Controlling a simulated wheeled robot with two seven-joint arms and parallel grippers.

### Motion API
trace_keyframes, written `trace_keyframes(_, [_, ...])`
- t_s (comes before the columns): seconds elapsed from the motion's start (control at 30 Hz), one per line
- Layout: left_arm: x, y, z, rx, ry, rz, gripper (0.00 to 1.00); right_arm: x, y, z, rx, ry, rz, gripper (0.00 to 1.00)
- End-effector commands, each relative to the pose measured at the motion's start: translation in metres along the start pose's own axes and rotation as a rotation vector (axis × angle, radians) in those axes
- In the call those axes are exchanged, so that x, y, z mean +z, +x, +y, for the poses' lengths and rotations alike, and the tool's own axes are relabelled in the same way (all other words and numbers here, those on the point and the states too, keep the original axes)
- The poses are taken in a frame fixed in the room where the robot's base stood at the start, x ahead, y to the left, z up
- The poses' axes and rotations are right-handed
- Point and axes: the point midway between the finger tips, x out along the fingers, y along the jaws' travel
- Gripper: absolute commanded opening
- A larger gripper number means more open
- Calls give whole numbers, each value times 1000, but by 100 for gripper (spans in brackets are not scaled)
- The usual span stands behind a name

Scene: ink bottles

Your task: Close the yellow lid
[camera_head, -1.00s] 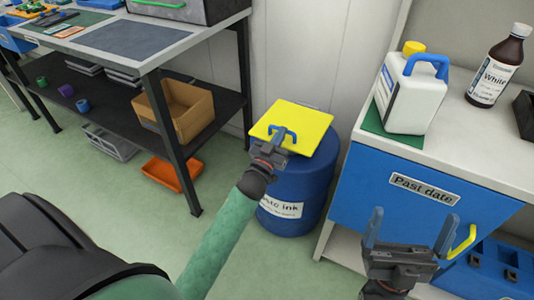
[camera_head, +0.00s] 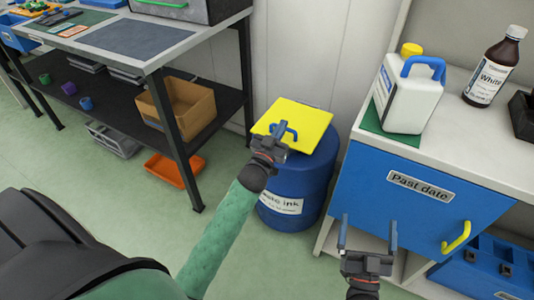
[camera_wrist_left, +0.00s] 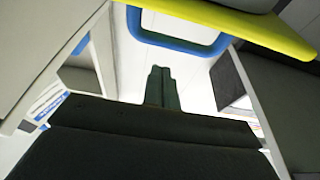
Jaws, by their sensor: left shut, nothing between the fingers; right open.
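The yellow lid (camera_head: 303,117) sits over the top of a blue drum (camera_head: 300,190), whose label reads partly as ink. I cannot tell whether it is fully down on the rim. A blue loop handle (camera_head: 292,130) is on its near side. My left gripper (camera_head: 277,131) is shut and empty, close beside the handle; contact is unclear. In the left wrist view, the shut fingers (camera_wrist_left: 162,86) point towards the blue handle (camera_wrist_left: 180,46), with the yellow lid's edge (camera_wrist_left: 250,26) above. My right gripper (camera_head: 368,227) is open and empty, in front of the blue cabinet.
A blue cabinet door (camera_head: 400,190) marked "Past date" with a yellow handle (camera_head: 456,237) stands right of the drum. A white jug (camera_head: 408,98) and brown bottle (camera_head: 495,70) stand above it. A workbench (camera_head: 190,42) with a lower shelf stands left; an orange tray (camera_head: 172,168) is on the floor.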

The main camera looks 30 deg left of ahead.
Motion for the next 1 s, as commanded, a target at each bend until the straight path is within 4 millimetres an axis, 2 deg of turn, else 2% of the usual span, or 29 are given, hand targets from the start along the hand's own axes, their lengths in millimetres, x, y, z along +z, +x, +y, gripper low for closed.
trace_keyframes(0.37, [-8,5,0,1,0,2,0,70,-29,2,15,22,-244,100])
trace_keyframes(0.77, [-15,11,-1,2,0,4,0,140,-75,3,29,48,-501,100])
trace_keyframes(1.0, [-3,-31,-1,1,-1,1,0,140,-74,3,29,48,-498,100])
